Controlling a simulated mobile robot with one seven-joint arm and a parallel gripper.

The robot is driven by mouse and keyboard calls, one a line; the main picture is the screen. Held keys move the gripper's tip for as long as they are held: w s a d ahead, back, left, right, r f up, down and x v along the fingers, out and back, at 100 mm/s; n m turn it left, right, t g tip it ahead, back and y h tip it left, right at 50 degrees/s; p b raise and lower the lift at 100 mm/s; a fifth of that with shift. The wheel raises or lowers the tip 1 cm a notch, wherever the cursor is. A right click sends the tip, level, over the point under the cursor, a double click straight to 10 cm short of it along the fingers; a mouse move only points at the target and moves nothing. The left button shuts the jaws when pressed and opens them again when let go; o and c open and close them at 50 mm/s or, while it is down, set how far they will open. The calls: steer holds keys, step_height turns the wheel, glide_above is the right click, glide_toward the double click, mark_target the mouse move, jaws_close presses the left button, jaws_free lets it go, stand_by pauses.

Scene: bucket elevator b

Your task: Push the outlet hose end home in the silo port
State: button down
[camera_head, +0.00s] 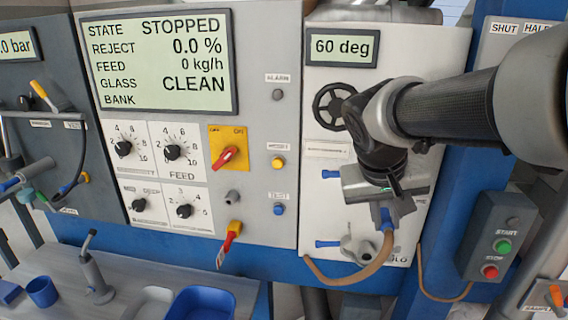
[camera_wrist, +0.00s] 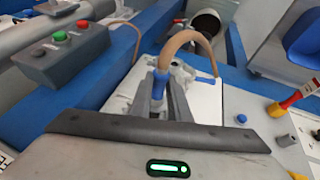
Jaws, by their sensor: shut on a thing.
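My gripper (camera_head: 392,207) is shut on the blue hose end (camera_head: 384,219) in front of the white panel on the right. The tan outlet hose (camera_head: 376,264) hangs from this end and curves down to the left. The blue hose end (camera_wrist: 160,83) also shows between my gripper's fingers (camera_wrist: 165,102) in the wrist view, with the hose arching away. A grey port fitting (camera_head: 357,249) sits just below and left of my gripper, beside a label partly hidden by the hose and ending in "LO". The hose end appears apart from it; its mouth is not clear.
Blue levers (camera_head: 327,244) stick out left of the ports. A black handwheel (camera_head: 333,106) is above, near my arm. A stop/start box (camera_head: 497,238) stands at the right. The display (camera_head: 157,62) reads STOPPED. A bench (camera_head: 65,265) holds blue containers at lower left.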

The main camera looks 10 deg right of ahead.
steer(key=shift+s+a+b, duration=0.2)
steer(key=shift+s+a, duration=0.1)
steer(key=shift+s, duration=0.65)
steer(key=shift+s+a+b, duration=0.15)
steer(key=shift+s+a, duration=0.1)
steer(key=shift+s, duration=0.7)
